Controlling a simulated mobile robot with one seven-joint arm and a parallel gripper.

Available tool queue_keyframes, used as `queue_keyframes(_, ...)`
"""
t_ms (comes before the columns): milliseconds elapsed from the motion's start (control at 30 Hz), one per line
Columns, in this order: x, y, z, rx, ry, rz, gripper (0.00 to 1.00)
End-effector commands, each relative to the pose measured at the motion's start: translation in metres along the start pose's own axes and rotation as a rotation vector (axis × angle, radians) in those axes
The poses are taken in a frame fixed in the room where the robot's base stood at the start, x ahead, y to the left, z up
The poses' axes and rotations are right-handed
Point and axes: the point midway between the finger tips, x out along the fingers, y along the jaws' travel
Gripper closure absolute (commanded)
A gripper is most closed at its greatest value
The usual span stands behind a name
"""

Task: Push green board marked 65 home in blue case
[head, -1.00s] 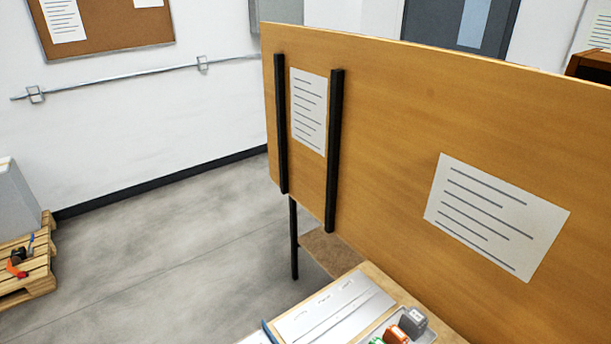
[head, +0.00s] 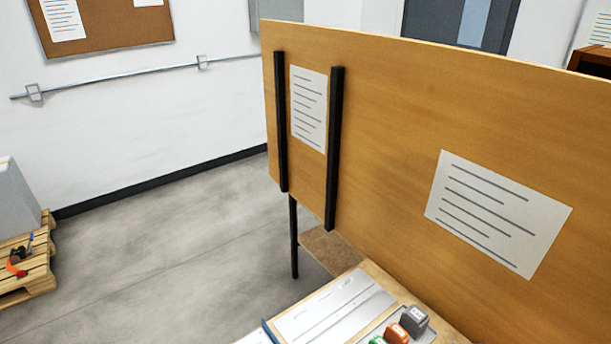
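I cannot make out the green board marked 65 in the head view. A thin blue edge (head: 271,331) shows at the bottom of the picture, left of a white panel; I cannot tell whether it belongs to the blue case. A small green piece (head: 377,341) is cut off by the bottom edge, and no 65 can be read on it. My gripper is out of view, so its hold is hidden.
A bench corner holds a white panel (head: 335,306), an orange block (head: 396,334) and a grey block (head: 414,320). A wooden partition (head: 390,150) stands behind the bench. A pallet (head: 30,270) lies at far left. The grey floor (head: 170,270) between is clear.

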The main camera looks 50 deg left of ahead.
Motion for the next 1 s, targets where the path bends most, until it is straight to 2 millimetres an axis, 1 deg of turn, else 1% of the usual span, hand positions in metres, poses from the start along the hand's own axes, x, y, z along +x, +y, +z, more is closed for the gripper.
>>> queue_keyframes(567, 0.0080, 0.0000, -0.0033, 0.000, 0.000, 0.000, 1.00)
queue_keyframes(700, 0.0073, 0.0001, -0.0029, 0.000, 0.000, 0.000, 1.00)
queue_keyframes(733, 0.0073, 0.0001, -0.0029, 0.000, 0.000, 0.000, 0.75)
queue_keyframes(867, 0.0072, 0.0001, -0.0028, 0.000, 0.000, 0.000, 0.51)
queue_keyframes(900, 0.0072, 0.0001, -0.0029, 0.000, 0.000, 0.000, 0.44)
queue_keyframes(1000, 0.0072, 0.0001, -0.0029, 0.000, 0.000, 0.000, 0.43)
